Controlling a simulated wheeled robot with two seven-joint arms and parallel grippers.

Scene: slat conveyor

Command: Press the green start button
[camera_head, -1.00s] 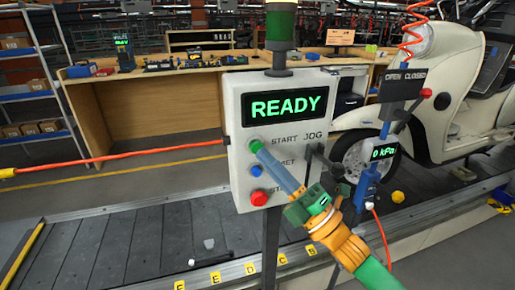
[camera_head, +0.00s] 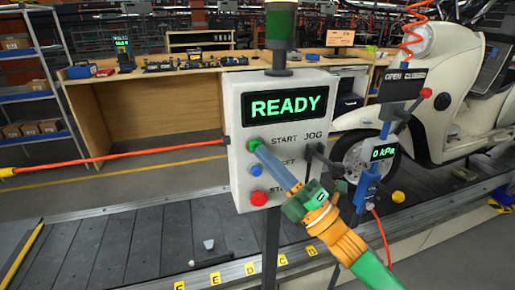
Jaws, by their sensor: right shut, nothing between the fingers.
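The green start button (camera_head: 254,144) is at the upper left of the white control box (camera_head: 240,185), beside the word START. My right gripper (camera_head: 261,151) is shut and empty, with its blue fingers pointing up and left. Its fingertips are at the start button and cover part of it; I cannot tell whether they touch or press it. The display (camera_head: 286,107) above reads READY in green. My left gripper is not in view.
A blue button (camera_head: 255,171) and a red button (camera_head: 258,198) sit below the start button. A JOG lever (camera_head: 316,152) is on the right of the box. The slat conveyor (camera_head: 130,240) runs behind.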

